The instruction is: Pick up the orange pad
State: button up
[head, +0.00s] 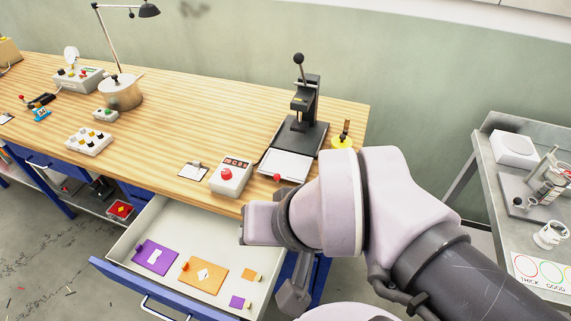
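The orange pad (213,277) lies flat in the open drawer, with a white diamond in its middle and a small red-orange knob at its left end. My gripper (258,223) end of the arm is above and to the right of the pad, over the drawer's right side and apart from the pad. The wrist is seen from behind and its fingers cannot be made out. Nothing held can be seen.
A grey side table (490,180) stands right.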

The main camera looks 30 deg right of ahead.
aim_at(208, 277)
jog(key=j+z, duration=0.45)
jog(key=k+j+z, duration=0.15)
jog(key=j+z, duration=0.35)
jog(key=j, duration=0.15)
jog(key=j+z, duration=0.2)
jog(key=i+j+z, duration=0.2)
jog(key=j, duration=0.15)
jog(key=k, duration=0.1)
